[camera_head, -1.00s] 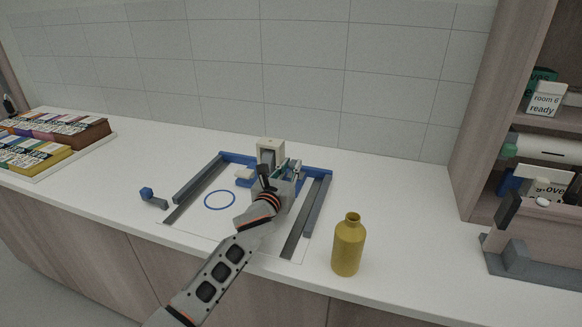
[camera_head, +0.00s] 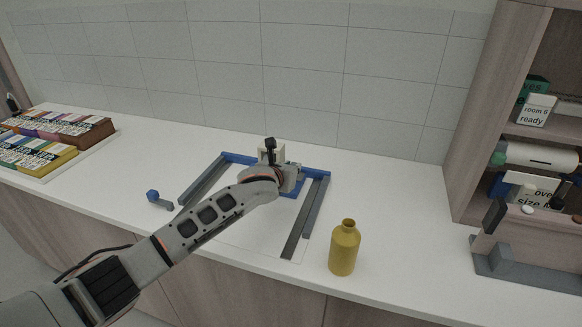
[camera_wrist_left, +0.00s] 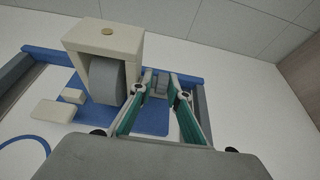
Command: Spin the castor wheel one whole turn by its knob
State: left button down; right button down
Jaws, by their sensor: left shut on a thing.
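The castor is a cream block-shaped fork (camera_wrist_left: 108,38) with a grey wheel (camera_wrist_left: 107,80) under its top, standing on a blue base plate in the left wrist view. In the head view only part of the cream fork (camera_head: 264,156) shows behind my wrist. My left gripper (camera_wrist_left: 161,84) is beside the wheel, on its right, with green-padded fingers closed on a small grey knob (camera_wrist_left: 160,88). In the head view my left gripper (camera_head: 297,170) is at the far end of the frame, and my arm hides much of the wheel and knob. My right gripper is not in view.
Grey rails (camera_head: 305,220) and a blue back bar (camera_head: 318,174) surround the castor. A yellow bottle (camera_head: 344,248) stands to the right. A small blue-ended piece (camera_head: 153,196) lies left. Boxed items (camera_head: 60,130) are at far left, shelves at right. The counter's right-middle is clear.

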pick_arm(q)
jog(key=shift+w+r+g+y, duration=0.1)
jog(key=shift+g+y, duration=0.2)
jog(key=shift+g, duration=0.7)
jog(key=c, duration=1.9)
grip_release()
jog(key=shift+v, duration=6)
